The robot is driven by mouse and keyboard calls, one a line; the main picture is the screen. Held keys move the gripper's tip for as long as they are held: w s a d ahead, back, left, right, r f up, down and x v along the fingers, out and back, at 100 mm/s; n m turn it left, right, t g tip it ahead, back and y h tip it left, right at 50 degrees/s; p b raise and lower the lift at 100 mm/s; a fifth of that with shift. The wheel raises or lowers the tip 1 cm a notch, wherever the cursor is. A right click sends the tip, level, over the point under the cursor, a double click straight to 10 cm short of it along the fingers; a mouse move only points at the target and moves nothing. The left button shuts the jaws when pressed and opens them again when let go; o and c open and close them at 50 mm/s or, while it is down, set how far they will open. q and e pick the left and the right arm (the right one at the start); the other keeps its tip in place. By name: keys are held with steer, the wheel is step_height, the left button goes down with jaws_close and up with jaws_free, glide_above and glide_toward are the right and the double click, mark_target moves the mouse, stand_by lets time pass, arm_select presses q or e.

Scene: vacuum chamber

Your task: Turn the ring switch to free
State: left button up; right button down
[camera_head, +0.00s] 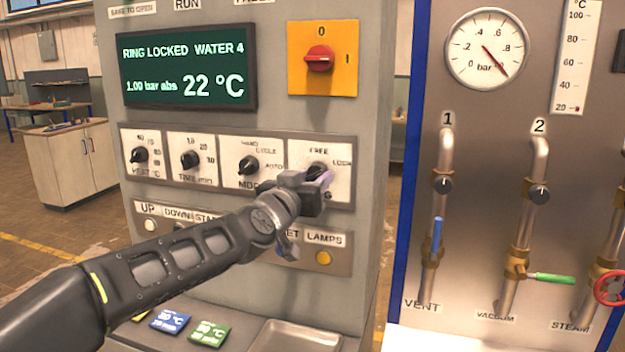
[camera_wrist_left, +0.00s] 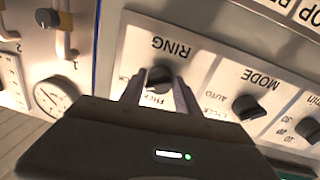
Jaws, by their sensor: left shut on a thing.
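The ring switch (camera_head: 317,171) is a black knob on a white plate marked FREE and LOCK, at the right end of the row of knobs. It also shows in the left wrist view (camera_wrist_left: 159,78), upside down under the word RING. My left gripper (camera_head: 318,179) is at this knob, with its two fingers (camera_wrist_left: 158,90) on either side of it and shut on it. The fingers partly hide the knob and the plate in the head view. The display (camera_head: 185,70) reads RING LOCKED, WATER 4, 1.00 bar abs and 22 °C. My right gripper is in neither view.
The mode knob (camera_head: 248,165) is just left of the ring switch. A red rotary switch (camera_head: 319,58) on a yellow plate is above. A pipe panel with valve handles (camera_head: 550,278) stands at the right.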

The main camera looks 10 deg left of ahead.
arm_select(q)
jaws_close()
